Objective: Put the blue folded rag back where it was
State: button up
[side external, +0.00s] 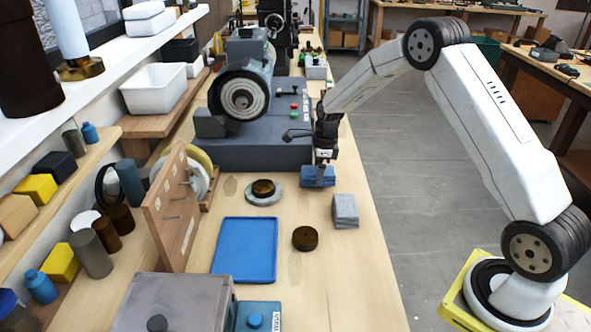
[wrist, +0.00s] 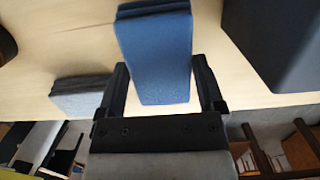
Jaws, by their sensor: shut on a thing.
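The blue folded rag (side external: 318,176) is between the fingers of my gripper (side external: 325,155), beside the front right corner of the grey machine. In the wrist view the rag (wrist: 155,55) hangs between both fingers of my gripper (wrist: 160,85), a folded stack with its layers showing at the far end. My gripper is shut on it. I cannot tell whether the rag touches the bench or is slightly above it.
A grey folded stack (side external: 345,210) lies just in front and right. A dark round puck (side external: 305,238), a blue tray (side external: 245,250) and a ring-shaped dish (side external: 263,197) are on the bench. The grey machine base (side external: 240,145) stands close behind. Bare bench shows between them.

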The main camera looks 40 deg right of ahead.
jog(key=shift+f, duration=0.9)
jog(key=shift+f, duration=0.1)
jog(key=o, duration=0.9)
jog(key=r, duration=0.8)
jog(key=s+d+r, duration=0.1)
jog(key=r, duration=0.3)
jog(key=shift+r, duration=0.1)
